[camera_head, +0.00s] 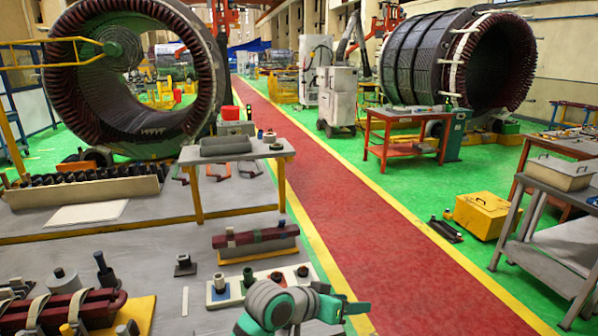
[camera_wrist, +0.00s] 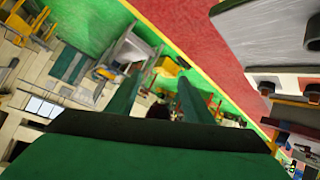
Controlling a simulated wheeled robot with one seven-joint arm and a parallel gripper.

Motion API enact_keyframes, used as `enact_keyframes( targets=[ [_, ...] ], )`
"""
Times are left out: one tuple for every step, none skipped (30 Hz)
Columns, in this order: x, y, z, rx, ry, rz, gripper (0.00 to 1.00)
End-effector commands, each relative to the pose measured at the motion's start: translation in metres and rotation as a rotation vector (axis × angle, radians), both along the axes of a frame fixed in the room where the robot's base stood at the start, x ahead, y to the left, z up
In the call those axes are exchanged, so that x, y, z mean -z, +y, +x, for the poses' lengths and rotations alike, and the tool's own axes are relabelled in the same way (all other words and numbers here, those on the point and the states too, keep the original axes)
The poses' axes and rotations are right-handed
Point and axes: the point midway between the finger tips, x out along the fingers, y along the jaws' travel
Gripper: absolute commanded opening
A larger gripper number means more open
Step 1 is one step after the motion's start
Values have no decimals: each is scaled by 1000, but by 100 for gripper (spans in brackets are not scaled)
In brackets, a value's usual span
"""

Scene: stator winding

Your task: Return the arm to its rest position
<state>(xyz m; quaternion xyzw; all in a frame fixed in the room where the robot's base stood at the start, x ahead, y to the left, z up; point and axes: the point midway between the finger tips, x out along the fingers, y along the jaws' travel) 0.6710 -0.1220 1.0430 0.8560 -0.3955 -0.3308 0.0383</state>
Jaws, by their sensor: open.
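My arm shows at the bottom centre of the head camera view, with grey links and teal joints. My gripper (camera_head: 352,307) is at its right end, beside the bench edge and in front of the red walkway. In the wrist view the two green fingers of my gripper (camera_wrist: 160,92) stand apart with nothing between them. Only the floor and distant equipment show beyond them.
The grey workbench (camera_head: 215,265) lies left of my arm, with a white tray (camera_head: 252,283) of several dark parts close by. A wrapped red bar (camera_head: 256,238) lies behind the tray. The red walkway (camera_head: 345,195) on the right is clear. A yellow box (camera_head: 482,214) stands beyond it.

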Motion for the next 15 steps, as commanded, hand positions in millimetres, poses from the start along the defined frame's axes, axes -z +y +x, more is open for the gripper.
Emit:
enact_keyframes(
  targets=[
    [0,-13,0,-11,-17,-58,47],
    [-1,-18,0,-22,-29,-87,47],
    [-3,-25,0,-36,-47,-126,47],
    [-4,-30,1,-47,-59,-155,47],
    [-4,-34,1,-59,-70,-182,47],
    [-5,-40,1,-75,-83,-219,47],
    [-6,-43,1,-89,-94,-246,47],
    [-6,-47,0,-102,-104,-271,47],
    [-5,-50,-1,-122,-115,-304,47],
    [-5,-53,-1,-138,-124,-329,47],
    [-4,-55,-2,-153,-132,-352,47],
    [-3,-57,-3,-176,-142,-381,47],
    [-2,-58,-5,-193,-149,-405,47],
    [0,-59,-6,-211,-155,-423,47],
    [2,-60,-8,-235,-163,-451,47]
  ],
)
